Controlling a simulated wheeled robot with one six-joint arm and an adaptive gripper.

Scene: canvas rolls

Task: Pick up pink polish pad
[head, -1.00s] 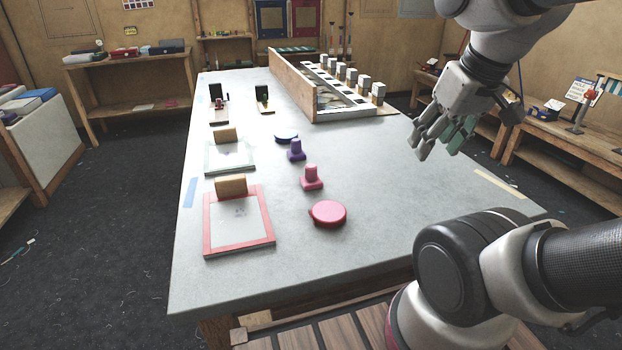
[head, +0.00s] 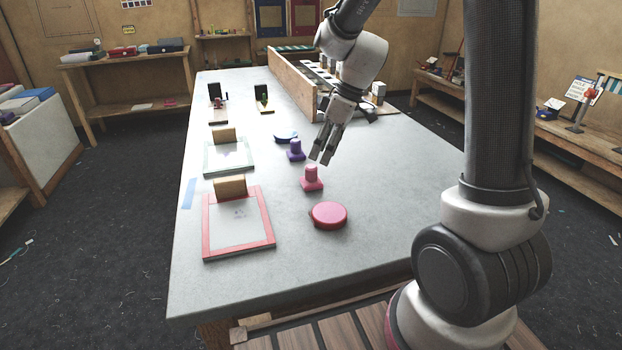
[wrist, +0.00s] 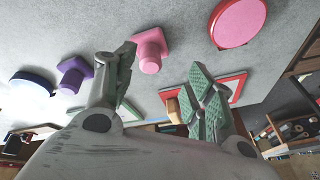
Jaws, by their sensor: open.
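The pink polish pad (head: 312,180) has a square base and a round knob and stands upright on the grey table. In the wrist view the pink pad (wrist: 152,50) shows at top centre, beyond the gap between the fingers. My gripper (head: 322,158) is open and empty, above the table and just behind and right of the pad in the head view. Its fingers (wrist: 163,78) are spread apart in the wrist view. They do not appear to touch the pad.
A pink-red round tin (head: 328,215) lies in front of the pad. A purple pad (head: 295,150) and a blue round tin (head: 286,137) are behind it. A red-framed board (head: 208,240) lies to the left. A wooden rack (head: 292,85) stands at the back. The table's right side is clear.

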